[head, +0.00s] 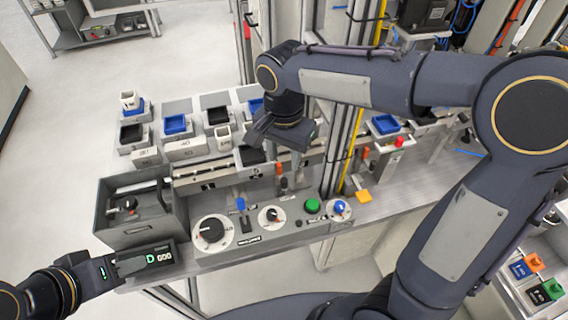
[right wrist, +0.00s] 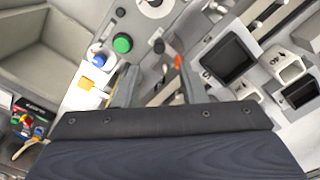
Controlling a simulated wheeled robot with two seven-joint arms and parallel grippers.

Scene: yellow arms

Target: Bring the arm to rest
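My right arm (head: 350,80) reaches in from the right, bent at the elbow, over the workbench. Its gripper (head: 290,183) points down above the back of the control panel (head: 255,248). In the right wrist view the two fingers of this gripper (right wrist: 157,78) stand apart with nothing seen between them. My left gripper (head: 132,264) comes in at the lower left, beside the panel's front left corner and a small display box. Its finger gap is not clear.
The panel carries dials, a green button (head: 312,206), a blue-topped knob (head: 340,207) and a blue lever. A grey open box (head: 140,212) stands at the left. Trays with blue and black blocks lie behind. A yellow block (head: 363,196) sits right of the upright posts.

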